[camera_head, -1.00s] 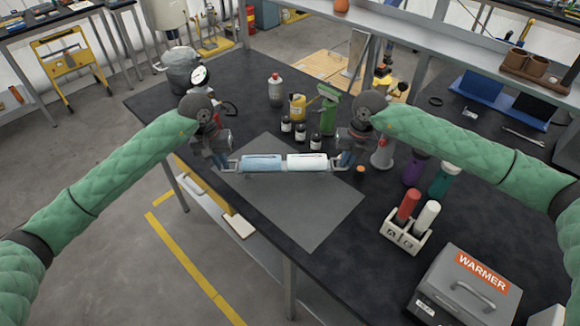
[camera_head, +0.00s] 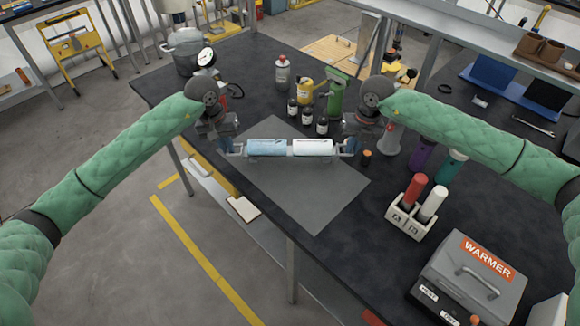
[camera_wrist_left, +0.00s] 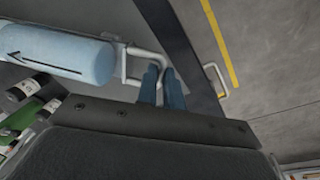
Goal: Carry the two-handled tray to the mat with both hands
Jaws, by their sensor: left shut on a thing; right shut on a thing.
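The two-handled tray (camera_head: 290,149) carries a light blue roll (camera_head: 267,147) and a white roll (camera_head: 313,147) side by side. It looks level over the upper part of the grey mat (camera_head: 310,195); I cannot tell whether it touches the mat. My left gripper (camera_head: 233,149) is shut on the tray's left handle. The left wrist view shows its blue fingers (camera_wrist_left: 163,80) at the pale bent handle (camera_wrist_left: 146,54), with the blue roll (camera_wrist_left: 60,52) beside it. My right gripper (camera_head: 349,147) is shut on the right handle, its fingertips small and partly hidden.
Several small dark bottles (camera_head: 307,119), a yellow can (camera_head: 305,92) and a green device (camera_head: 337,95) stand behind the tray. A rack (camera_head: 408,218) with red and white cylinders and a grey warmer box (camera_head: 472,275) stand at right. The mat's lower part is clear.

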